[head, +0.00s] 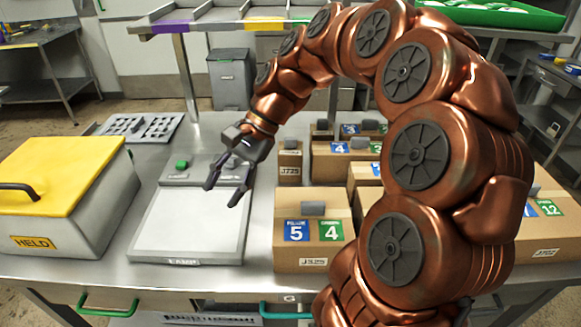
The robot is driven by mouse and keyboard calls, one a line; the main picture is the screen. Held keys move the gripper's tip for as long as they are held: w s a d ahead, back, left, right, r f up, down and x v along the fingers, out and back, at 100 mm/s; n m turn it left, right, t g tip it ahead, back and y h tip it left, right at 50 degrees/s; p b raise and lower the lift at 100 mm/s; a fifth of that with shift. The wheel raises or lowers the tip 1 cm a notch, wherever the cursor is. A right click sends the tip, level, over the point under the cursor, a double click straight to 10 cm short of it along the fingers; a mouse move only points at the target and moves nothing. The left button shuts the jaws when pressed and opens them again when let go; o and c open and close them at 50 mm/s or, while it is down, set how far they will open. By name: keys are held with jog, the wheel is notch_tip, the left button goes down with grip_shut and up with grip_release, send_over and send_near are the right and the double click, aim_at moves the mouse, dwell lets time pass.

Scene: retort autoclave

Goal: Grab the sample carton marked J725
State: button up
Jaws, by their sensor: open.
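The sample carton that reads J725 (290,163) is a small, narrow brown box with a white label on its front. It stands upright on the steel table, right of the lamp panel, at the left end of the rear cartons. My gripper (223,194) is open and empty. It hangs above the right part of the pale lamp panel (190,223), to the left of the J725 carton and apart from it. My copper arm arches over the cartons on the right and hides part of several of them.
A larger carton (314,243) with a label like J325 stands in front of J725. Other cartons (345,165) stand close on its right. A yellow-lidded box (60,190) marked HELD is at the left. A grey perforated tray (140,127) lies behind the lamp panel.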

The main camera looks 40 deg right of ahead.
jog(key=w+d+m+t+y+b, duration=0.1)
jog(key=w+d+m+t+y, duration=0.1)
jog(key=w+d+m, duration=0.4)
jog(key=m+t+b, duration=0.3)
jog(key=m+t, duration=0.3)
jog(key=m, duration=0.2)
send_near(290, 138)
jog(key=shift+w+a+f+y, duration=0.15)
jog(key=shift+w+a+f, duration=0.2)
jog(key=shift+f, duration=0.2)
jog(key=shift+w+a+f+y, duration=0.15)
jog(key=shift+w+a+f, duration=0.15)
jog(key=shift+f, duration=0.25)
jog(key=shift+p+x, duration=0.3)
jog(key=shift+x, duration=3.55)
jog(key=shift+w, duration=0.1)
grip_shut()
